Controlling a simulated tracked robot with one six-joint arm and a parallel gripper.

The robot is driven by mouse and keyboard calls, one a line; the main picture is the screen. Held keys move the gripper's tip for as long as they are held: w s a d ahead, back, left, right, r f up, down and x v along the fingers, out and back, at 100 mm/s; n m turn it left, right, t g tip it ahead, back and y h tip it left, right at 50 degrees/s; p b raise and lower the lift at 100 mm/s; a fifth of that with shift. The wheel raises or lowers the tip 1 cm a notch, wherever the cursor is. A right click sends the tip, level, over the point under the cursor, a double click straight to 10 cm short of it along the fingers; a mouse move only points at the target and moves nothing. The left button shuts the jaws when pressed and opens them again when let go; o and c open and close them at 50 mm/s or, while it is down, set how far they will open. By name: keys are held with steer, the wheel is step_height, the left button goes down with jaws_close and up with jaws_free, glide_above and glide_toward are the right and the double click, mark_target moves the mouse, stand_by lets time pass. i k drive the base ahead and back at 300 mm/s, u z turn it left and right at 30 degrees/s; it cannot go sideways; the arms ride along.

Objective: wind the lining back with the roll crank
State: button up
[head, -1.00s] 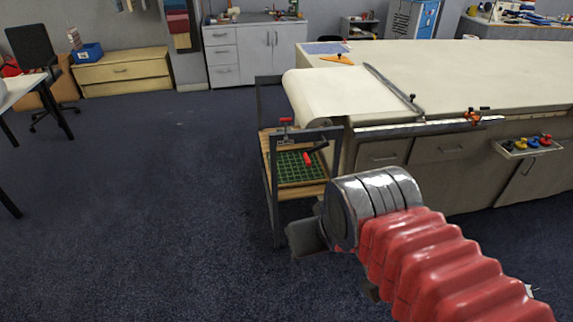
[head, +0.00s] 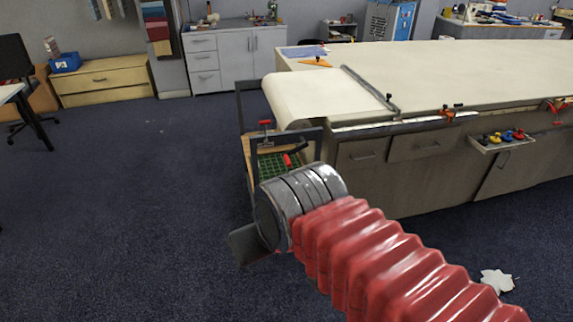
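The cream lining (head: 300,97) lies over the long table and curves down as a roll at its left end. Below it stands a dark metal frame with a wooden shelf. A crank with a red grip (head: 287,160) shows at this frame, just above my wrist; I take it for the roll crank. A second red handle (head: 265,123) sits higher on the frame. My gripper (head: 248,243) is mostly hidden behind my grey wrist; one dark flat part sticks out at lower left. Its opening cannot be seen. It appears in front of the frame's lower part; contact cannot be told.
A metal bar (head: 370,88) lies across the cloth. An orange clamp (head: 447,113) sits on the table's front edge. A small tray (head: 503,141) with coloured items juts from the drawers. Crumpled white scrap (head: 497,281) lies on the floor. Floor at left is open.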

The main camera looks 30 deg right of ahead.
mark_target(285, 156)
steer(key=z, duration=0.05)
steer(key=i, duration=1)
steer(key=u, duration=0.05)
